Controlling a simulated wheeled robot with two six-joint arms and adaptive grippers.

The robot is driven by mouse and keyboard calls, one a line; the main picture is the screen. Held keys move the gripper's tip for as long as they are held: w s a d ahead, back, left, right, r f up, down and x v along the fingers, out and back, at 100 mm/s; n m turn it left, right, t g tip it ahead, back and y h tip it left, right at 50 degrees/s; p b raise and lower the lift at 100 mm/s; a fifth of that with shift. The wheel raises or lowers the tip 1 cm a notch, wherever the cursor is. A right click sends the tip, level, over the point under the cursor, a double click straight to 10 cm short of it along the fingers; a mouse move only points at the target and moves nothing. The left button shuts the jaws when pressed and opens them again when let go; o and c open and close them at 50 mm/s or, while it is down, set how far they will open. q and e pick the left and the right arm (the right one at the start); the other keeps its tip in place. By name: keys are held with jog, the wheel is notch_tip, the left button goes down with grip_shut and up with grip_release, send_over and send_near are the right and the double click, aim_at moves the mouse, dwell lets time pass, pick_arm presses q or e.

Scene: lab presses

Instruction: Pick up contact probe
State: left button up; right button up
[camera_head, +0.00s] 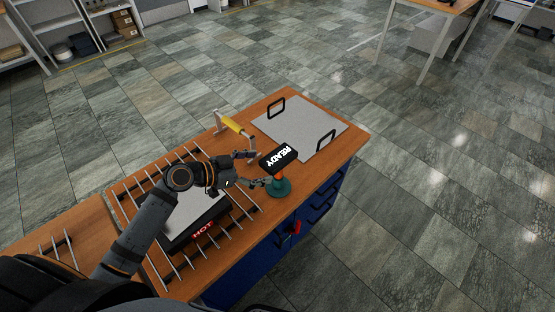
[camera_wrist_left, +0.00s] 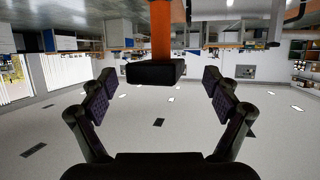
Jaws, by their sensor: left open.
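The contact probe appears to be the upright tool with an orange stem (camera_head: 280,177), a black head showing READY (camera_head: 279,157) and a green round base (camera_head: 278,188). It stands on the wooden bench. In the left wrist view its orange stem (camera_wrist_left: 160,30) and black head (camera_wrist_left: 155,72) show upside down, ahead of the fingers. My left gripper (camera_head: 257,170) is open and empty, just left of the probe, its fingers pointing at it. In the wrist view the fingers (camera_wrist_left: 163,92) are spread to either side of the head, with no contact visible. My right gripper is out of view.
A black unit with red HOT letters (camera_head: 203,230) sits among metal rods (camera_head: 160,258) under my left arm. A yellow-gripped handle (camera_head: 232,124) stands behind the gripper. A grey plate (camera_head: 297,125) with two black handles lies to the right. The bench edge is close below the probe.

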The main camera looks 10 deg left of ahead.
aim_at(279, 164)
pick_arm(q)
jog(key=shift+x, duration=1.25)
jog(key=shift+d+r, duration=0.1)
jog(key=shift+d, duration=0.05)
jog(key=p+x, duration=0.1)
jog(key=x, duration=0.4)
jog(key=shift+p, duration=0.3)
jog(key=shift+c, duration=0.4)
jog(key=c, duration=1.4)
notch_tip(279, 164, up, 10)
jog(key=shift+f+b, duration=0.1)
jog(key=shift+b, duration=0.7)
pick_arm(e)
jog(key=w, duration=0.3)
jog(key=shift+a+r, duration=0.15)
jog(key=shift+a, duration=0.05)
pick_arm(q)
jog(key=shift+s+f, duration=0.1)
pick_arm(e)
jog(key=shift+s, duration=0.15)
